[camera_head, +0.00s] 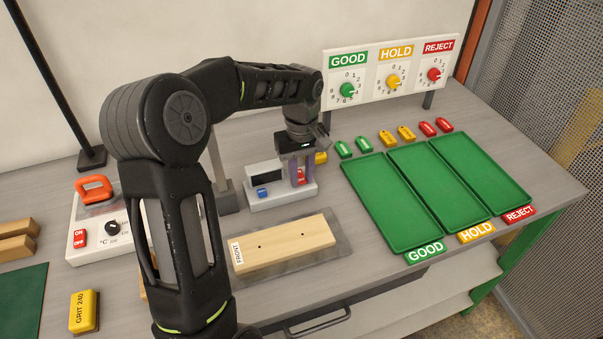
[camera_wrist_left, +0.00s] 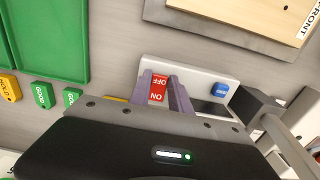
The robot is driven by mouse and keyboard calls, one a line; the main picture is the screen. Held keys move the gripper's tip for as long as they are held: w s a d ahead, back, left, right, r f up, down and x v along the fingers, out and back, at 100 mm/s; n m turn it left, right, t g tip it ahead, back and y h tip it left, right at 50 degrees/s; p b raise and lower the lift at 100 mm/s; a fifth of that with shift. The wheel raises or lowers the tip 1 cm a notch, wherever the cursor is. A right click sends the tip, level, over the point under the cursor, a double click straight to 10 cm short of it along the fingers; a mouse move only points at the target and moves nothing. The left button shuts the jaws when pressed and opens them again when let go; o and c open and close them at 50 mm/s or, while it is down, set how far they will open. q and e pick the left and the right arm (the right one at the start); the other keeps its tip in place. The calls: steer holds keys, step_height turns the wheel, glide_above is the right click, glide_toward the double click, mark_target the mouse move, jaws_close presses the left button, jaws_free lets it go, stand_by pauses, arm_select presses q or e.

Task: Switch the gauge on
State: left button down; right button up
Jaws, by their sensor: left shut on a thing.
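The gauge (camera_head: 282,196) is a light grey unit on the bench with a dark, blank display (camera_head: 265,175), a blue button (camera_head: 262,193) and a red rocker switch (camera_head: 300,177) marked ON and OFF. In the left wrist view the switch (camera_wrist_left: 158,91) sits between the two purple-grey fingers, and the blue button (camera_wrist_left: 221,90) is to its right. My left gripper (camera_head: 296,184) comes down from above and is shut on the red switch. Its fingers hide part of the gauge. My right gripper is in neither view.
A wooden board (camera_head: 285,243) marked FRONT lies on a grey plate in front of the gauge. Green trays (camera_head: 393,240) stand to the right, with coloured tags behind them. A hot plate (camera_head: 88,248) with its own ON/OFF switch and a yellow grit block (camera_head: 84,311) are at left.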

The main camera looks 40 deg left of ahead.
arm_select(q)
steer(key=g+h+p, duration=0.1)
steer(key=p, duration=0.1)
steer(key=r+h+p, duration=0.1)
steer(key=p, duration=0.2)
steer(key=shift+w+a+g+p, duration=0.25)
steer(key=shift+a+g+p, duration=0.1)
steer(key=shift+g, duration=0.05)
steer(key=shift+w+a+f+h+p, duration=0.1)
steer(key=shift+f+h+p, duration=0.2)
steer(key=shift+h, duration=0.3)
steer(key=c, duration=1.2)
jaws_free()
